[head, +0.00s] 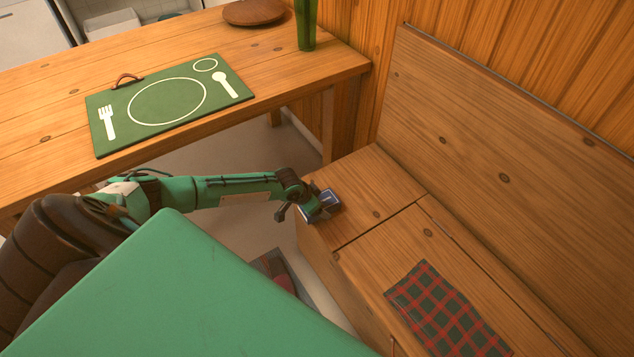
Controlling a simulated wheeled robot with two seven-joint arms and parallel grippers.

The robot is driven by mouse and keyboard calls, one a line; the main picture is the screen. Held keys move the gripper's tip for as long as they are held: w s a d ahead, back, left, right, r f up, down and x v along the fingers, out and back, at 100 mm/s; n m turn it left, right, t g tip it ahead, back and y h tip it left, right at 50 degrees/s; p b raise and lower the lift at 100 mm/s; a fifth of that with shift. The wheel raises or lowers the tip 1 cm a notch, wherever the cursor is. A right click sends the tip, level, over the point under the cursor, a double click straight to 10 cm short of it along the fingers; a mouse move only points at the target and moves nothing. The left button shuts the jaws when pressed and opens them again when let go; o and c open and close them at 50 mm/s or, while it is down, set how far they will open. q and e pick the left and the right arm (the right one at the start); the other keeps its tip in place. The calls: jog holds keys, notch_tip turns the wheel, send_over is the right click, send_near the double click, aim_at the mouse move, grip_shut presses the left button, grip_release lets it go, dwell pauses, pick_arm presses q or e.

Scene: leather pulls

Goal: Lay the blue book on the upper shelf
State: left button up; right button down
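My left arm comes in from the left, and its gripper (318,207) is at the near left corner of the wooden bench seat. A small dark blue patch with a pale edge shows at the gripper's end. I cannot tell whether it is part of the gripper or a thing in it, nor whether the fingers are open or shut. I cannot make out the blue book for certain. No upper shelf is seen. My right gripper is out of view.
The wooden bench (375,205) has a tall back and a tartan cloth (448,308) on its seat. A wooden table (290,75) bears a green place mat (118,138) with a leather pull, a brown plate (254,12) and a green bottle-like thing (306,25). Bare floor shows between table and bench.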

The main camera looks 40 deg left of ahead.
pick_arm(q)
jog(key=shift+o, duration=0.9)
